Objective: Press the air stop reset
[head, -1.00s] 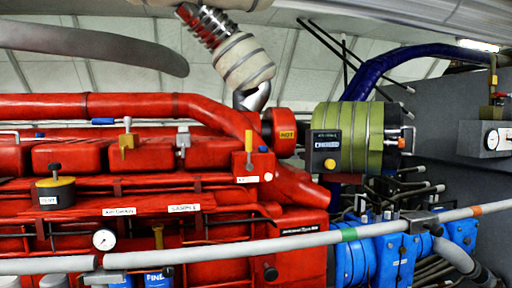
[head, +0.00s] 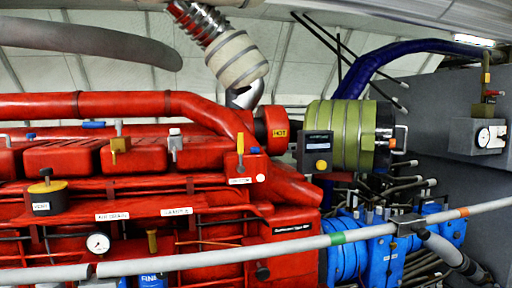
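No control with a readable air stop reset label can be made out. A black box (head: 315,145) with a small display and a round yellow button (head: 321,165) is on the front of the green ribbed cylinder (head: 350,125). A black knob on a yellow-topped box (head: 46,192) is at the left. Neither of my grippers is in view.
A grey rail (head: 210,257) with green and orange bands crosses in front of the red engine (head: 150,190). A pressure gauge (head: 98,243) is at lower left. A grey box with a gauge (head: 478,136) is on the dark right wall. Blue pipework (head: 385,262) is at lower right.

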